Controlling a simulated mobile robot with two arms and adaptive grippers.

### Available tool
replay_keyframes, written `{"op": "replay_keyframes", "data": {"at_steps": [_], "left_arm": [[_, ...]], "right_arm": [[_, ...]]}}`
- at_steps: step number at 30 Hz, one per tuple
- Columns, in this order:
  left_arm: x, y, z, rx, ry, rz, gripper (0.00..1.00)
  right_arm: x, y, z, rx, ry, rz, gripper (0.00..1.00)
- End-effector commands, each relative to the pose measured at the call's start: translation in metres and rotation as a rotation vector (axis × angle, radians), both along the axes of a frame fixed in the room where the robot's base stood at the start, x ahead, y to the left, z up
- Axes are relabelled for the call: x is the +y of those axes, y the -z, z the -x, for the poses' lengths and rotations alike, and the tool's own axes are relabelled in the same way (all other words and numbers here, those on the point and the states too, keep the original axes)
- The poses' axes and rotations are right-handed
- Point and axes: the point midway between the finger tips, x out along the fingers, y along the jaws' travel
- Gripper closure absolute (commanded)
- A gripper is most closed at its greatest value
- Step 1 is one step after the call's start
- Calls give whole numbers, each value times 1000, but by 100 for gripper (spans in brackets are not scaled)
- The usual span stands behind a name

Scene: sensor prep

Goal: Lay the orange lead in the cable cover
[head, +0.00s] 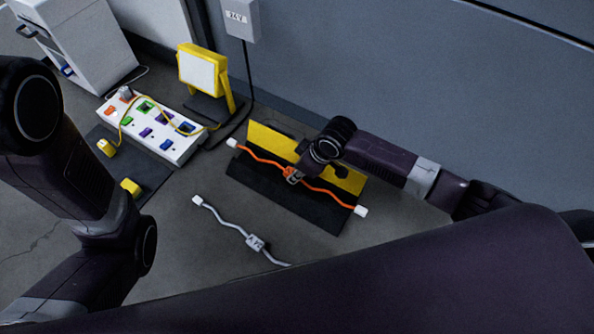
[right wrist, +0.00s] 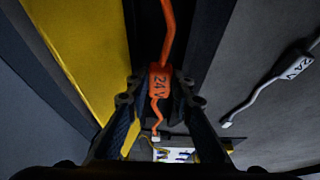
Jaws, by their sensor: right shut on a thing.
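The orange lead (head: 325,190) has white end plugs and an orange tag reading 24V in the right wrist view (right wrist: 159,82). The cable cover (head: 270,139) lies on the floor with its yellow-and-black lid open; its yellow part also shows in the right wrist view (right wrist: 85,45). My right gripper (head: 292,178) is shut on the lead at its tag, over the cover. The lead runs along the cover's length, its plugs at the two ends. I cannot tell whether it touches the channel. My left gripper is out of view; only its arm shows at the left.
A grey lead (head: 228,222) with a 24V tag lies on the floor in front of the cover. A white socket strip (head: 180,150) with coloured sockets, a yellow work lamp (head: 203,70) and a white cabinet (head: 85,45) stand behind left. A wall rises behind the cover.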

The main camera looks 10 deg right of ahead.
Motion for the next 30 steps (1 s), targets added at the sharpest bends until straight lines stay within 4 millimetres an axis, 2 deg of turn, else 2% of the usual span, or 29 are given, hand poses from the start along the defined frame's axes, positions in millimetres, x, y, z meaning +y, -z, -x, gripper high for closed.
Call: {"op": "replay_keyframes", "data": {"at_steps": [30], "left_arm": [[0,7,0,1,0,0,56]], "right_arm": [[0,21,0,0,0,0,100]]}}
